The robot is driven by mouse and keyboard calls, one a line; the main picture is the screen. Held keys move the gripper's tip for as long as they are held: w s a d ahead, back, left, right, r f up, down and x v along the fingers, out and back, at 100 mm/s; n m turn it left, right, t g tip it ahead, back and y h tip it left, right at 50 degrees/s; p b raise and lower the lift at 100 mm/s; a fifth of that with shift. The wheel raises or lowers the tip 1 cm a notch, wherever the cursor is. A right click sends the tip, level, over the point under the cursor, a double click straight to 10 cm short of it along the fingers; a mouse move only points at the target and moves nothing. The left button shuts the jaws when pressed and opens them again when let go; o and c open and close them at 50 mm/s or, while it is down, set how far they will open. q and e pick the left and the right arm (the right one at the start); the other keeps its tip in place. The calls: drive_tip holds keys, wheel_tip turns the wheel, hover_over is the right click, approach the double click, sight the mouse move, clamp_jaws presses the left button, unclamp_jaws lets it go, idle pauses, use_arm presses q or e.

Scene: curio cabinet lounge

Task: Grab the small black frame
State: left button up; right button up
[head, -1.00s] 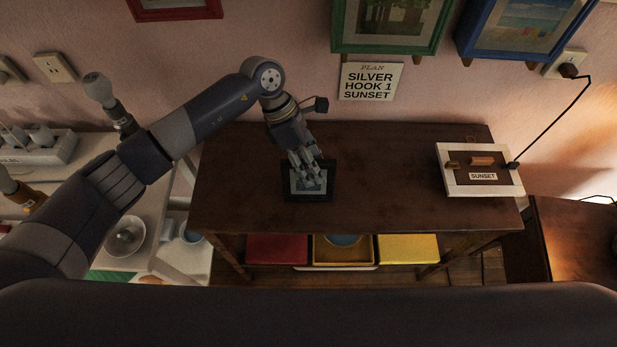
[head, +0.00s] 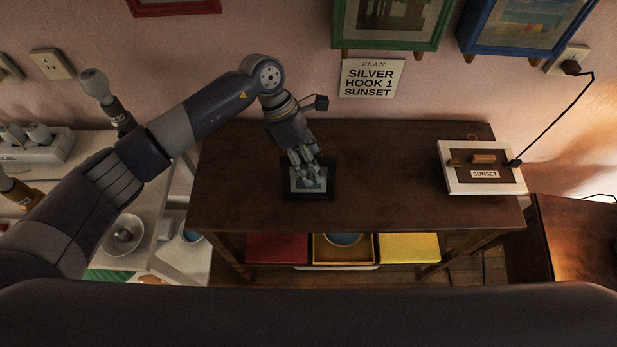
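The small black frame (head: 326,188) lies on the dark wooden table, left of its middle, with a pale bluish picture in it. My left gripper (head: 309,181) points down right over the frame and hides part of its picture. The fingers look close together, but whether they grip the frame or stand open cannot be made out. Whether they touch it is also unclear. My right gripper is not in view.
A white-edged box (head: 448,182) labelled SUNSET, with a cable, sits at the table's right end. The tabletop (head: 390,180) between is clear. A PLAN card (head: 371,78) and green (head: 338,42) and blue (head: 470,45) frames hang behind. Red, orange and yellow bins (head: 408,248) sit below.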

use_arm(q)
clamp_jaws()
drive_tip(key=shift+r, duration=0.1)
idle(0.3)
